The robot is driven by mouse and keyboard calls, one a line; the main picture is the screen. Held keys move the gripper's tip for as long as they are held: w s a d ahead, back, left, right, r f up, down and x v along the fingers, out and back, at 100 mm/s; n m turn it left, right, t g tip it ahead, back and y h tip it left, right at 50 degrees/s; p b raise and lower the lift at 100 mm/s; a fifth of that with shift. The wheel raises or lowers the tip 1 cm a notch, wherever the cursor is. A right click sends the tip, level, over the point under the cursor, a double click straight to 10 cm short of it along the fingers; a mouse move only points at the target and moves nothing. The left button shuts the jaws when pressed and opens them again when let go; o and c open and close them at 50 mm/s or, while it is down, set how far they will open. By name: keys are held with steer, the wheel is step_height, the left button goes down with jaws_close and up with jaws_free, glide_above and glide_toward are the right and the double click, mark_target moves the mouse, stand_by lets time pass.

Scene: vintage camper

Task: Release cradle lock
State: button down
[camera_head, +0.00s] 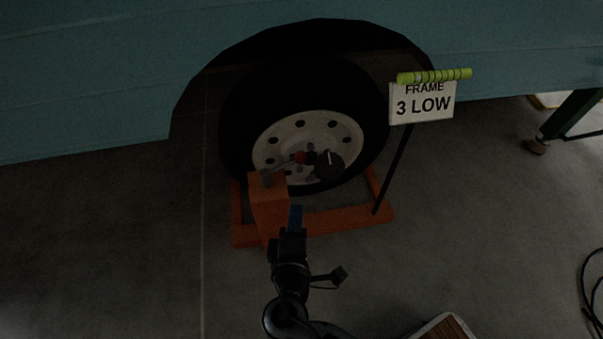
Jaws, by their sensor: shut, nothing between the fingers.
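An orange wheel cradle (345,219) lies on the floor around the base of the camper's wheel (293,133). An orange upright block (268,208) stands at its left front corner. A lever with a red knob (300,157) projects from the top of this block to the right, in front of the wheel. A dark round knob (329,165) shows beside the red one; I cannot tell what it is fixed to. My gripper (296,212), with blue fingers, is shut and empty. It appears just right of the block and below the lever in the picture; I cannot tell whether it touches the block.
A sign reading "FRAME 3 LOW" (422,107) stands on a thin dark post at the cradle's right, with a yellow-green roll (434,76) along its top. The teal camper body (90,80) overhangs the wheel. A black cable (591,290) lies at the far right.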

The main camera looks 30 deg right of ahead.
mark_target(296, 158)
steer(key=b+x, duration=0.2)
steer(key=x, duration=1.2)
steer(key=shift+w, duration=0.1)
steer(key=shift+w+d+n+t+y+b, duration=0.2)
steer(key=shift+w+n+t+y, duration=0.25)
steer(key=shift+n+y, duration=0.35)
steer(key=shift+w+d+n+t+y+b, duration=0.15)
steer(key=shift+w+n+t+y, duration=0.35)
steer(key=shift+y, duration=0.5)
steer(key=shift+w+d+b, duration=0.1)
steer(key=shift+w+b, duration=0.35)
steer(key=shift+w, duration=0.65)
